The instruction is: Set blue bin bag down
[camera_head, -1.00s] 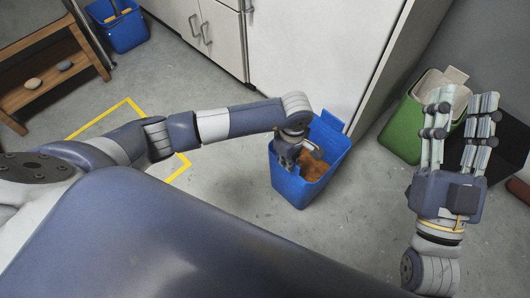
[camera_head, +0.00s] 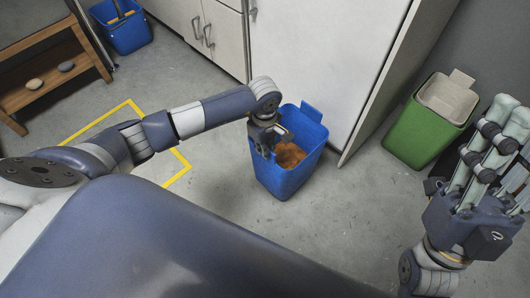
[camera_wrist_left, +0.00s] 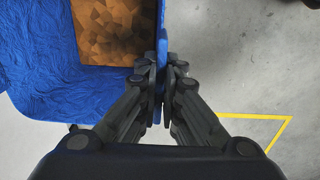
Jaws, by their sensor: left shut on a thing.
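The blue bin bag (camera_head: 300,172) looks like an upright blue bin, open at the top, with brown contents inside. My left gripper (camera_head: 268,146) is shut on its left rim. In the left wrist view, the gripper's fingers (camera_wrist_left: 162,75) pinch the wrinkled blue wall (camera_wrist_left: 70,92) from both sides. The bag's underside is hidden, so I cannot tell whether it touches the floor. My right gripper (camera_head: 510,140) is at the right edge, empty, with its fingers apart.
A yellow floor outline (camera_head: 131,101) lies left of the bag, partly behind my arm. A white cabinet (camera_head: 305,55) stands behind. A green bin (camera_head: 418,134) is at the right. A blue bucket (camera_head: 127,36) and wooden shelf (camera_head: 50,90) are at the upper left.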

